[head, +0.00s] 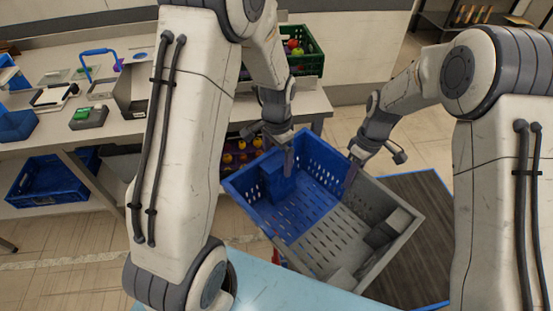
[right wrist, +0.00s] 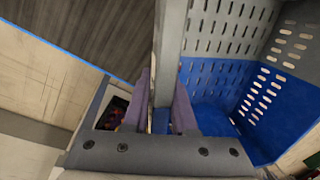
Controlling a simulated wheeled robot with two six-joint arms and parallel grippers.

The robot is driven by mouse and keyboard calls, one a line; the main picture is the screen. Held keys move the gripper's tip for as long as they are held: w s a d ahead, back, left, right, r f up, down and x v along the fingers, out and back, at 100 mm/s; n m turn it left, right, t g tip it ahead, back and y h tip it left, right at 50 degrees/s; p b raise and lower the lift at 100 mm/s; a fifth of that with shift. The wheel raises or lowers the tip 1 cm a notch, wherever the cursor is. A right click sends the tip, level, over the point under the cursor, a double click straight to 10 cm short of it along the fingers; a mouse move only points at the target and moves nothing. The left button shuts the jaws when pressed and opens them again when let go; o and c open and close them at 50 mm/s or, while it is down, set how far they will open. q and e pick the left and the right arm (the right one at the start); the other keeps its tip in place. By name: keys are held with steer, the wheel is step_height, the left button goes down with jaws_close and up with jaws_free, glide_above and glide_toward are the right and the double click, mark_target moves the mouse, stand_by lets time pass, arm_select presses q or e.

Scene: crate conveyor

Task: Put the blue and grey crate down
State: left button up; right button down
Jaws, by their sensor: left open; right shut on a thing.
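The blue and grey crate (head: 330,215) is in the middle of the head view, tilted in the picture, its left half blue and its right half grey. Blue and grey blocks lie inside. My right gripper (head: 351,176) is shut on the crate's far wall; in the right wrist view the wall of the crate (right wrist: 170,50) passes between the fingers of the right gripper (right wrist: 162,105). My left gripper (head: 288,162) is open at the far blue wall. I cannot tell whether its fingers straddle that wall. The crate's underside is hidden.
A light blue surface (head: 290,291) lies at the near edge, partly under the crate in view. A dark blue-edged mat (head: 425,205) is on the floor at right. A workbench (head: 60,128) with tools and a green crate (head: 312,62) stand behind at left.

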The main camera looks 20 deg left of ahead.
arm_select(q)
steer(key=shift+f, duration=0.35)
